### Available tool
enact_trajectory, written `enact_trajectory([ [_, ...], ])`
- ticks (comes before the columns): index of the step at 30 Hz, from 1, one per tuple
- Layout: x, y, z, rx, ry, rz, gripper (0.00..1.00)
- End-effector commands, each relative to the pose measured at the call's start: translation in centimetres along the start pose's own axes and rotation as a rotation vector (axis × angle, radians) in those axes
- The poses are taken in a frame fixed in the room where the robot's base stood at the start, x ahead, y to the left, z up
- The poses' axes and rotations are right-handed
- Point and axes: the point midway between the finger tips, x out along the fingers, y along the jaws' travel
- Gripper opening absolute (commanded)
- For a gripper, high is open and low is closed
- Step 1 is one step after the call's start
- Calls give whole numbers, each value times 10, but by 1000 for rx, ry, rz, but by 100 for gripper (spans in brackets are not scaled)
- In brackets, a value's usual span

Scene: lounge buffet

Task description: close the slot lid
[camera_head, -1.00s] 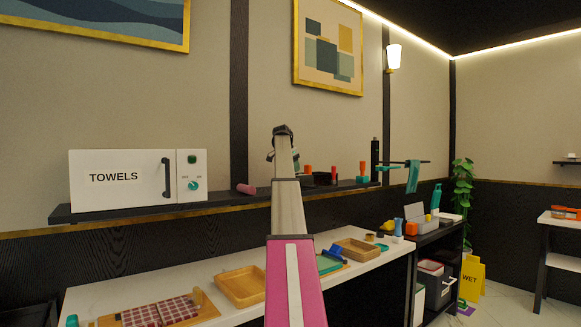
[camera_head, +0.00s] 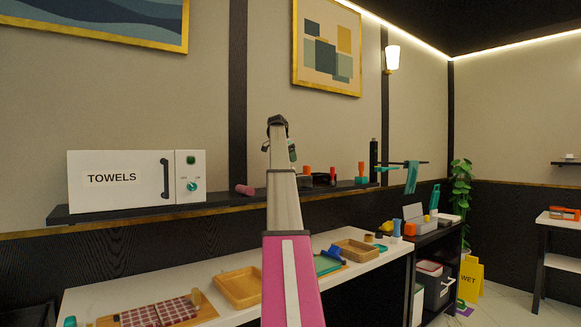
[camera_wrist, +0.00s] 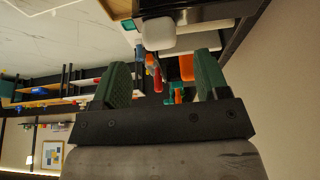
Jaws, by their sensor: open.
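No part is clearly recognisable as the slot lid. A grey upright panel, possibly an open lid (camera_head: 413,212), stands on the dark cart at the right, behind an orange block; I cannot tell whether it is the slot lid. My gripper (camera_head: 292,152) is raised above the wall shelf, left of and well apart from that panel. In the wrist view its two green fingers (camera_wrist: 164,82) are spread apart with nothing held between them. Red and orange things show beyond the fingers. My arm hides part of the shelf and counter.
The wall shelf (camera_head: 120,215) carries a white towel cabinet (camera_head: 120,180), a pink roll (camera_head: 244,190) and several small red-topped items. The white counter (camera_head: 90,300) below holds wooden trays (camera_head: 238,287). A yellow wet-floor sign (camera_head: 471,278) stands at the right.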

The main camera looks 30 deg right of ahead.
Motion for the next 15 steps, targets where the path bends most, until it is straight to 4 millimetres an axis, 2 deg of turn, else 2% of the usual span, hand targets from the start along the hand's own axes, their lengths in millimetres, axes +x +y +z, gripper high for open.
enact_trajectory([
  [1,-12,-1,-1,0,1,-2,68],
  [6,-42,-1,0,0,1,-1,68],
  [10,-54,-1,0,0,1,-2,68],
  [15,-56,0,0,0,0,-1,68],
])
